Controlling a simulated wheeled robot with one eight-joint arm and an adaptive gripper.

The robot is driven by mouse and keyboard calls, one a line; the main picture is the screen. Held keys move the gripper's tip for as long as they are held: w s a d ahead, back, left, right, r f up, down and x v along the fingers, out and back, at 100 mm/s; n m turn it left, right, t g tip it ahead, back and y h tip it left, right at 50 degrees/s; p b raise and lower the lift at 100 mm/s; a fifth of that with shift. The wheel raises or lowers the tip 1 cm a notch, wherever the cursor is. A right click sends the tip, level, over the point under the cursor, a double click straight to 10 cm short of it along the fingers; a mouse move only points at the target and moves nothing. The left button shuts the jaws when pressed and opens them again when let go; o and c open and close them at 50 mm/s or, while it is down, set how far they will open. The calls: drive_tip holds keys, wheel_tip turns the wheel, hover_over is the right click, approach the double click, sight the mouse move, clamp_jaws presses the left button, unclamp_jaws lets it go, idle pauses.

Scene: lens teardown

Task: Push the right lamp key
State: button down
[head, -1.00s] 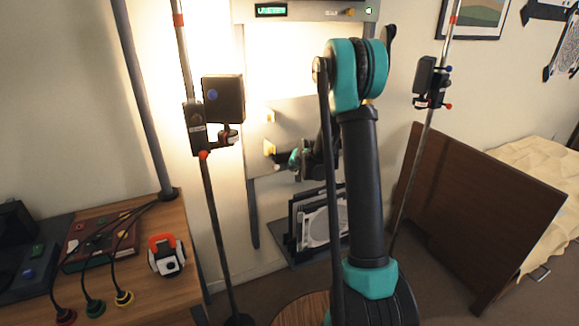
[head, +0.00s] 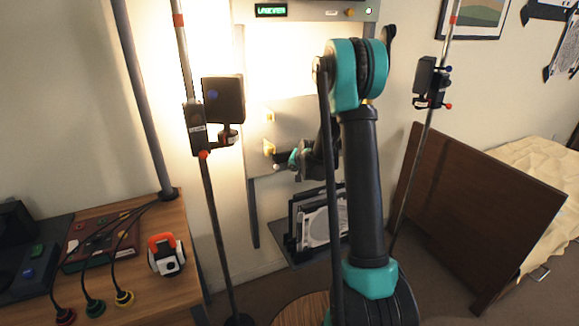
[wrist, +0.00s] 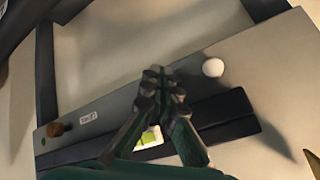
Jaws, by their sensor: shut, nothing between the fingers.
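The right lamp (head: 425,75) is a small dark box on a pole, with blue and red knobs at its side. No part of it reads clearly as a key. My gripper (head: 284,163) is beside the pale wall panel, left of my upright arm and well left of the right lamp. In the wrist view my gripper (wrist: 164,75) has its fingers together and empty. It is in front of a grey panel (wrist: 120,92) with a white ball knob (wrist: 213,67) just right of the fingertips, a brown knob (wrist: 60,128) and a green light. The fingers partly hide a lit display (wrist: 148,140). Contact cannot be told.
The left lamp (head: 222,98) stands on its pole close to the left of the panel. A wooden desk (head: 185,225) with cables and an orange-and-white device (head: 167,256) is at lower left. A brown board (head: 480,210) stands at right.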

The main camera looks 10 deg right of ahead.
drive_tip(key=shift+w, duration=0.15)
drive_tip(key=shift+w+a, duration=0.15)
drive_tip(key=shift+w, duration=0.1)
drive_tip(key=shift+w+a, duration=0.15)
drive_tip(key=shift+w, duration=0.3)
idle(0.6)
drive_tip(key=shift+s, duration=0.1)
drive_tip(key=shift+s+d, duration=0.3)
drive_tip(key=shift+s, duration=0.5)
drive_tip(key=s, duration=0.2)
drive_tip(key=s+d, duration=0.1)
drive_tip(key=s, duration=0.2)
drive_tip(key=shift+s+d, duration=0.35)
drive_tip(key=shift+d, duration=0.05)
